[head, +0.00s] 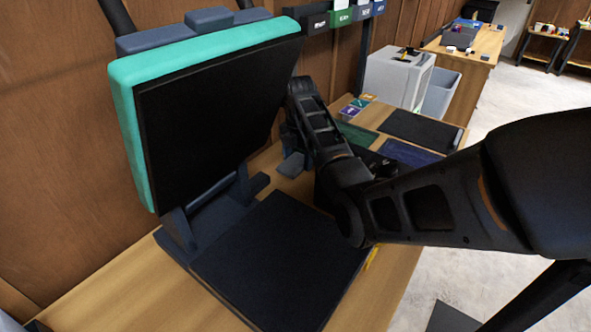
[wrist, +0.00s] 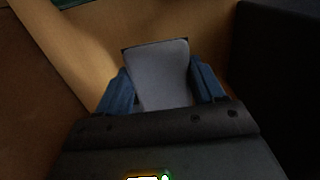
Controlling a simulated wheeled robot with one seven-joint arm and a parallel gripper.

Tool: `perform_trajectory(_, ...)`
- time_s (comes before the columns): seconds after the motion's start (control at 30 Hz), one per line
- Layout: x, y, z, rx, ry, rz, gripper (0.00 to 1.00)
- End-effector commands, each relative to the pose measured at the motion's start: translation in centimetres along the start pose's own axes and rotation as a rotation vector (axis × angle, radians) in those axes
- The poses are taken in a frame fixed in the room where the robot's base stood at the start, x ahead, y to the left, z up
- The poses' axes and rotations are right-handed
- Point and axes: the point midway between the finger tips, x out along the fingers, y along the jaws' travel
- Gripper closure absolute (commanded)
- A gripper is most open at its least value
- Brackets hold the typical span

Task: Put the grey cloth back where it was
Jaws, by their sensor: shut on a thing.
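The grey cloth (wrist: 160,72) is a flat, pale grey piece between the two blue fingers of my gripper (wrist: 164,88) in the wrist view. The gripper is shut on it. A dark edge shows just behind the cloth's far end. In the head view a small part of the cloth (head: 292,165) shows low by the wooden table top, right of the big dark screen. My gripper (head: 289,142) is there too, mostly hidden behind my arm. I cannot tell whether the cloth touches the table.
The teal-edged screen (head: 215,100) stands close on the left, above a dark mat (head: 280,260). Dark green and blue mats (head: 408,153) and small coloured cards (head: 354,108) lie beyond my arm. Wooden wall lies behind.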

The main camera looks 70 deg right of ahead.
Motion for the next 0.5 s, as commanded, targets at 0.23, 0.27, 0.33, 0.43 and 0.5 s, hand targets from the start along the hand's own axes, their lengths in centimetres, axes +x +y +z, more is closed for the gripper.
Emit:
perform_trajectory(0.23,2.7,-0.1,0.0,0.001,0.002,-0.002,0.60)
perform_trajectory(0.27,3.1,-0.1,0.0,0.001,0.002,-0.003,0.60)
perform_trajectory(0.33,3.9,0.0,0.0,0.001,0.001,-0.002,0.60)
perform_trajectory(0.43,4.3,0.0,0.0,0.001,0.000,0.000,0.60)
perform_trajectory(0.5,4.4,0.0,0.0,0.001,0.000,0.001,0.60)
